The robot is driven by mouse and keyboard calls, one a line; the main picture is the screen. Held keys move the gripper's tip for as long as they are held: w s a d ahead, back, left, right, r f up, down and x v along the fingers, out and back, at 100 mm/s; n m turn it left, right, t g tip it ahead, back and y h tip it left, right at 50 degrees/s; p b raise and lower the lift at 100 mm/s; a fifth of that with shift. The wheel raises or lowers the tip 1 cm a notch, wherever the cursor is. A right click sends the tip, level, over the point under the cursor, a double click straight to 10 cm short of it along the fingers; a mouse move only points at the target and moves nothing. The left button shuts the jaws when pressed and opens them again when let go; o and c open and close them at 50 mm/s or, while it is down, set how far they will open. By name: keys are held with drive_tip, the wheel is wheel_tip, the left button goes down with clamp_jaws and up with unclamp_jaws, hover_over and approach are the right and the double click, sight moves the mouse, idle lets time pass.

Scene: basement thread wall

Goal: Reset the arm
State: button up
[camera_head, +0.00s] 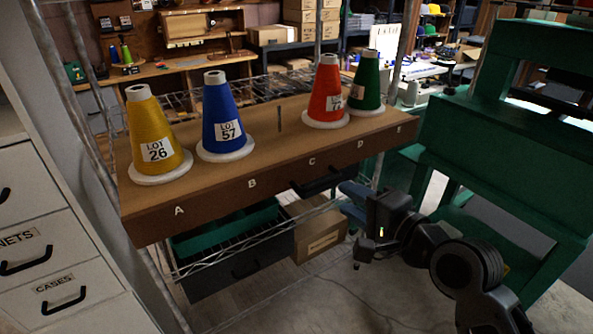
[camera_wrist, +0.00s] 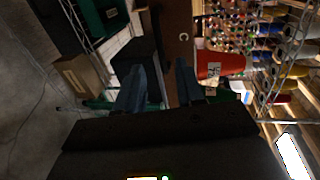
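My gripper (camera_wrist: 160,78) shows its two blue fingers apart in the wrist view, with no thing clearly held between them. In the head view my arm reaches in from the lower right, and my gripper (camera_head: 352,192) is low in front of the shelf board (camera_head: 230,186), near the C and D marks. A dark shape by the left finger in the wrist view is too dim to name. The red cone (camera_head: 327,92) stands above and behind my gripper; it also shows in the wrist view (camera_wrist: 222,65).
Yellow (camera_head: 152,138), blue (camera_head: 222,118) and green (camera_head: 366,82) cones stand upright on the board. A green machine frame (camera_head: 510,130) stands close on the right; white drawers (camera_head: 50,240) are at left.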

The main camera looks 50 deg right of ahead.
drive_tip(key=s+a+f+n, duration=0.6)
drive_tip(key=s+a+n, duration=0.3)
drive_tip(key=s+a, duration=0.15)
drive_tip(key=s+a+r+n+y, duration=0.2)
drive_tip(key=s+a+n+y, duration=0.2)
drive_tip(key=s+a+n, duration=0.4)
drive_tip(key=s+n, duration=0.3)
drive_tip(key=n, duration=0.1)
drive_tip(key=shift+s+r, duration=0.15)
drive_tip(key=shift+s, duration=0.1)
drive_tip(key=shift+a, duration=0.1)
idle(0.5)
